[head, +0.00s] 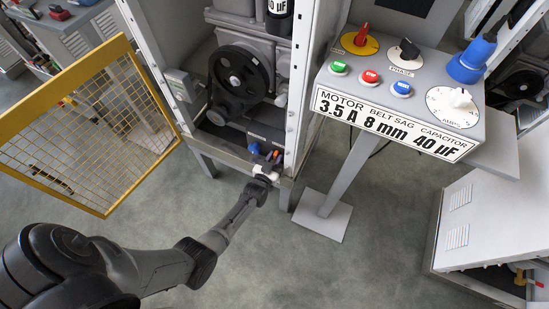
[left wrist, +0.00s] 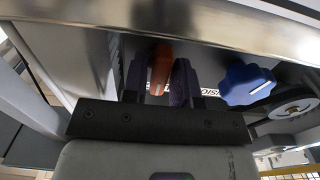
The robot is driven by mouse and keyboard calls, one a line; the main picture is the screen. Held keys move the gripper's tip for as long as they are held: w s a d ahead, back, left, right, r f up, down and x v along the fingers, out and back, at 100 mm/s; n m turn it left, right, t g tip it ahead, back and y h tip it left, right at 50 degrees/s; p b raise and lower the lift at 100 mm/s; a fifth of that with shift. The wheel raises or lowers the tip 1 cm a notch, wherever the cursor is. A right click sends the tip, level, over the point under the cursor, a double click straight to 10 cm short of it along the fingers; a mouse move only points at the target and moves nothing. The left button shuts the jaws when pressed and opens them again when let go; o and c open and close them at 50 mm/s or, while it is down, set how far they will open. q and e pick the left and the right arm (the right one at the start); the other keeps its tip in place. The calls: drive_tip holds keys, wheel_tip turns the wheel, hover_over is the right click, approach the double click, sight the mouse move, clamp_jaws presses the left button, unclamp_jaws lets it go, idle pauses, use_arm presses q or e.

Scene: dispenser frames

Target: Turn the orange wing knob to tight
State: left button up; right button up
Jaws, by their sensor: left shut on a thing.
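The orange wing knob (left wrist: 160,66) is in the left wrist view, below the metal frame edge, its wing standing between my fingers. My left gripper (left wrist: 161,85) is shut on it, one dark finger on each side. In the head view my left gripper (head: 268,170) reaches the lower front of the open machine cabinet, where a small bit of the orange knob (head: 269,155) shows. Most of the knob there is hidden by the gripper. The lettering behind the knob is partly covered, so I cannot read its setting.
A blue knob (left wrist: 248,82) sits right beside the gripper; a black pulley (head: 238,82) is above. A yellow mesh door (head: 99,213) stands open at the left. A control box (head: 405,75) stands on a post at the right. The floor in front is clear.

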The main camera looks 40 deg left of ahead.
use_arm(q)
drive_tip(key=o, duration=0.7)
drive_tip(key=shift+s+d+p, duration=0.15)
drive_tip(key=shift+s+p, duration=0.15)
drive_tip(key=shift+s, duration=0.2)
drive_tip(key=p+v, duration=0.4)
drive_tip(key=v, duration=0.8)
drive_tip(key=shift+s+d, duration=0.15)
drive_tip(key=shift+s, duration=0.2)
